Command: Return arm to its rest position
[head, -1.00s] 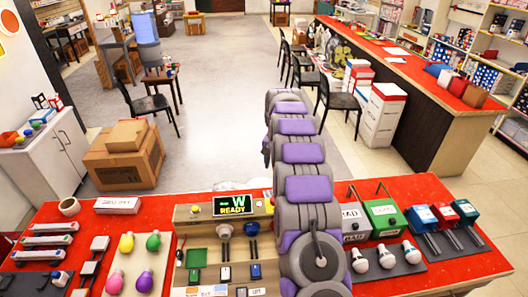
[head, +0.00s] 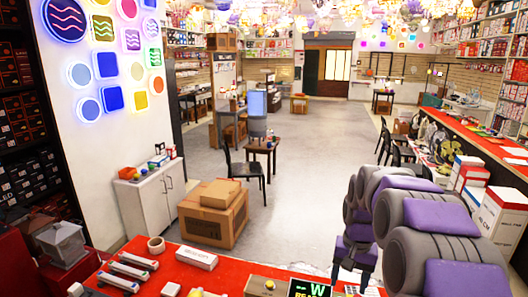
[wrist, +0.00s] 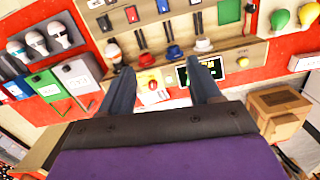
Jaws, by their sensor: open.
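My arm, grey with purple panels, fills the right of the head view, bent in several segments and raised above the red-topped table (head: 185,262). My gripper (wrist: 160,82) shows in the wrist view with its two dark fingers spread apart. Nothing is between the fingers; the tabletop goods show beyond them, some way off. The wrist view looks down at the table, with the picture turned round. It shows a tester board (wrist: 240,55) with a lit display (wrist: 202,70), and white bulbs (wrist: 36,42).
Cardboard boxes (head: 212,222) stand on the floor beyond the table, next to a white cabinet (head: 150,205). A red-topped counter (head: 475,140) with white cartons (head: 503,215) runs along the right. The grey floor (head: 315,150) between is open. Chandeliers hang overhead.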

